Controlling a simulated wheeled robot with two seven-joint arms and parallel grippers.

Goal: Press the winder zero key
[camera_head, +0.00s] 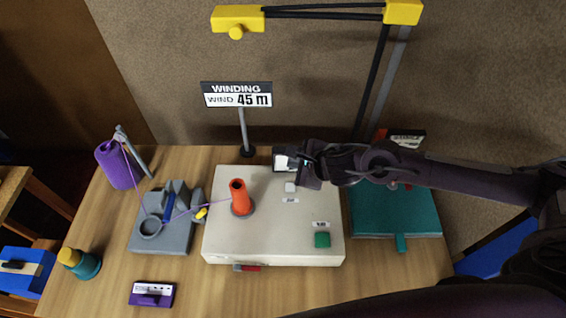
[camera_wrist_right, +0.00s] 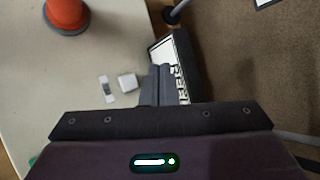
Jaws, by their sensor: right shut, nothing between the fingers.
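The winder is a cream box (camera_head: 222,240) on the table with an orange cone (camera_head: 239,198) standing on it. A small white key (camera_head: 290,187) with a label below it sits on the winder's top; the label is too small to read. The white key also shows in the right wrist view (camera_wrist_right: 127,82). A green key (camera_head: 322,240) with its own label is nearer the front. My right gripper (camera_head: 299,170) is shut and empty, above the back of the winder near its display box (camera_wrist_right: 168,52). In the wrist view its fingertips (camera_wrist_right: 157,70) are just right of the white key, not visibly touching it.
A grey holder (camera_head: 160,236), purple yarn cone (camera_head: 118,165) and thread are at left. A teal case (camera_head: 390,215) lies right, under my right arm. A purple block (camera_head: 152,294) lies in front.

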